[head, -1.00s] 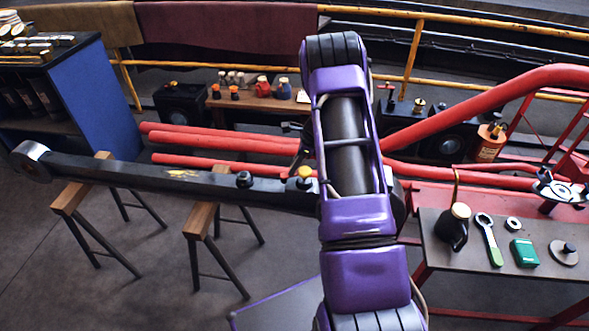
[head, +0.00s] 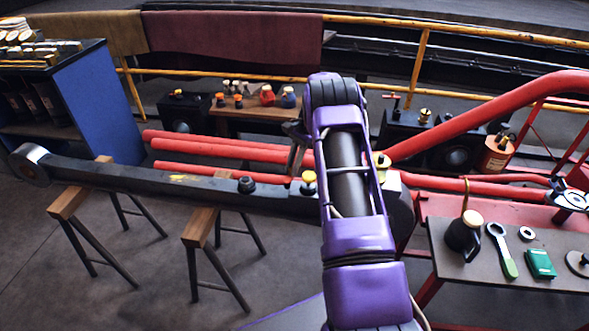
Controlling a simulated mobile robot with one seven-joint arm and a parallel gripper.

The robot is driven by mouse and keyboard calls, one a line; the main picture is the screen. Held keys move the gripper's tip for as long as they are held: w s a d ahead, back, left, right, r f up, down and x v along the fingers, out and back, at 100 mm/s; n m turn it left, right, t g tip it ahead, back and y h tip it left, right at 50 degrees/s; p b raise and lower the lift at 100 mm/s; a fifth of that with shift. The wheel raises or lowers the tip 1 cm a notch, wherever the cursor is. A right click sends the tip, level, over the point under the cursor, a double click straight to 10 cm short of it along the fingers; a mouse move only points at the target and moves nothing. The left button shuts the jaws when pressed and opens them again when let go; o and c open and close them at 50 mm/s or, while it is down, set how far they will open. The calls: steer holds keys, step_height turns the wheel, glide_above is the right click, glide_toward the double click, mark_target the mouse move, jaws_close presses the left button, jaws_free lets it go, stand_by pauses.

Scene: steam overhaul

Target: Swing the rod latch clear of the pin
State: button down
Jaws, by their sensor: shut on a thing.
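A long dark rod (head: 140,175) lies level across the left half of the head view, with a ringed eye at its left end. A dark knob (head: 246,185) and a yellow-topped cup (head: 308,183) stand on it. My gripper (head: 294,163) shows only partly, grey, at the left edge of my purple arm, reaching down close to the rod beside the yellow-topped cup. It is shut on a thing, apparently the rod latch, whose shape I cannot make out. The pin cannot be made out either.
Wooden-topped trestles (head: 200,227) support the rod. Red pipes (head: 220,148) run behind it. At right, a bench (head: 440,262) holds an oil can (head: 464,235), a green-handled wrench (head: 503,250) and a green box (head: 540,263). A blue cabinet (head: 98,105) stands at left. Yellow railings run behind.

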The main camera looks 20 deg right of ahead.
steer(key=shift+w+a+n, duration=0.15)
steer(key=shift+w+n, duration=0.05)
steer(key=shift+n, duration=0.4)
steer(key=c, duration=0.8)
jaws_free()
steer(key=shift+o, duration=0.2)
